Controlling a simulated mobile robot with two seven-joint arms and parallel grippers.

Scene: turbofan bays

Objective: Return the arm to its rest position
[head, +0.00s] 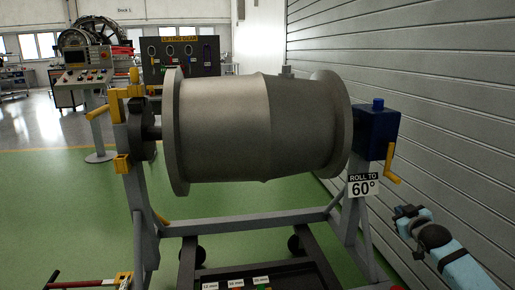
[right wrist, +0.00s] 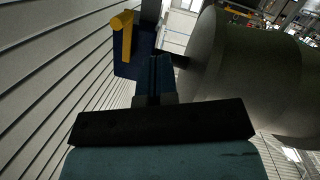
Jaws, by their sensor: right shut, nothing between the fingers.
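My right arm comes in from the lower right of the head view, light blue with a dark wrist. Its gripper (head: 402,213) is shut and empty, in front of the ribbed wall and to the right of the stand. In the right wrist view the narrow dark fingers (right wrist: 155,75) are together, with nothing held. A yellow crank handle (head: 392,166) on a blue gearbox (head: 377,132) is above and left of the gripper, apart from it in the head view. The crank also shows in the right wrist view (right wrist: 122,35). My left gripper is out of view.
A grey drum-shaped casing (head: 225,125) lies level in a grey stand (head: 250,227) on the green floor. A "ROLL TO 60°" sign (head: 364,186) hangs at its right. A ribbed wall (head: 450,110) closes the right side. A console (head: 85,77) stands back left.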

